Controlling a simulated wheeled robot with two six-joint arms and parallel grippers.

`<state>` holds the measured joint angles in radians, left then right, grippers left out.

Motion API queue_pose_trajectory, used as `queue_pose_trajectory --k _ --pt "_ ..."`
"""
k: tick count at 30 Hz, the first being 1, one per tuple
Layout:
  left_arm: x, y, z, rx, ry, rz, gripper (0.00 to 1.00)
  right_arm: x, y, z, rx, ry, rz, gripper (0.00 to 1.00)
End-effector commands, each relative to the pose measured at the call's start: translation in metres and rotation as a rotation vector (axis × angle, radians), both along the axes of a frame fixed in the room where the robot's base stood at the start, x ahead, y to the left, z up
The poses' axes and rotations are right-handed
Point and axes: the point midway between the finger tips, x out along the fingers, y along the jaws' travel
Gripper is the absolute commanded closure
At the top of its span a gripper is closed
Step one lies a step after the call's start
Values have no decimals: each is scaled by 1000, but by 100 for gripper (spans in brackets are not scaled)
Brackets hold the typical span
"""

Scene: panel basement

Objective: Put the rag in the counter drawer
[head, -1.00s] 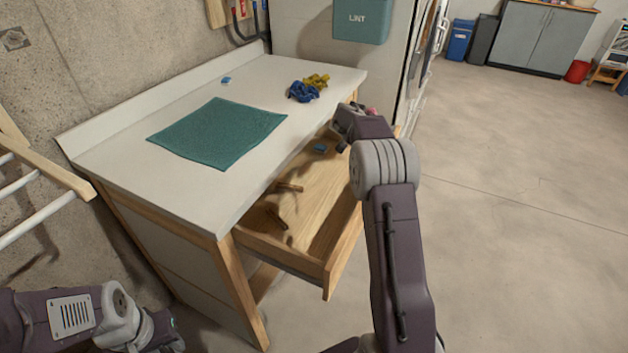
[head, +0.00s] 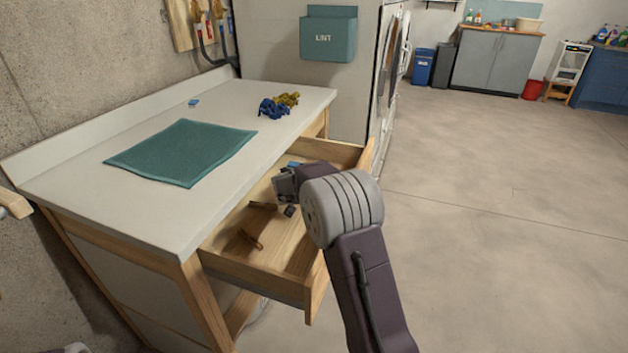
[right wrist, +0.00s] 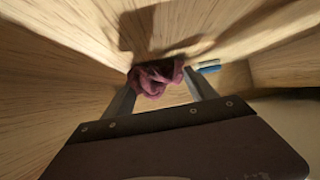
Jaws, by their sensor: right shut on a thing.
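The counter drawer (head: 286,250) stands pulled open under the counter's right side. The rag (right wrist: 155,79), a crumpled dark red cloth, shows in the right wrist view between my right gripper's fingers. My right gripper (head: 288,202) is shut on it, with its fingers down inside the drawer, as the wooden walls around them in the wrist view (right wrist: 158,72) show. I cannot tell whether the rag touches the drawer floor. In the head view the rag is hidden by the gripper and wrist. My left gripper is out of view.
Clothespins (head: 250,239) and a small blue item (head: 294,164) lie in the drawer. On the counter (head: 110,213) are a teal mat (head: 182,153), a small blue item (head: 193,102), and blue and yellow bundles (head: 274,107). Floor to the right is clear.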

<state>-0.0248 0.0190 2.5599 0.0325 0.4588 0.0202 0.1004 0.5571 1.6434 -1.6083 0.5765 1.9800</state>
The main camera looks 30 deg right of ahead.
Motion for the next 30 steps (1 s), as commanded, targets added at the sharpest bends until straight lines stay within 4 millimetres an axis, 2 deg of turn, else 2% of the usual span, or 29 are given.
queue_pose_trajectory --k 8,9,11,12,20,23,26,30 --pt "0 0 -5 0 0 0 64 0 0 -2 -1 -1 0 72" --pt "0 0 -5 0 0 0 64 0 0 -2 -1 -1 0 31" --pt "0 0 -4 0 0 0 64 0 0 -1 0 0 0 15" --pt "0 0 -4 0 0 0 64 0 0 -1 0 0 0 11" --pt "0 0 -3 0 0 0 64 0 0 -1 0 0 0 11" --pt "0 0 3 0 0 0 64 0 0 4 -1 1 0 11" --pt "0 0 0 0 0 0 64 -7 9 8 0 -2 3 11" --pt "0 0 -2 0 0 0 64 -28 30 24 1 -2 4 11"
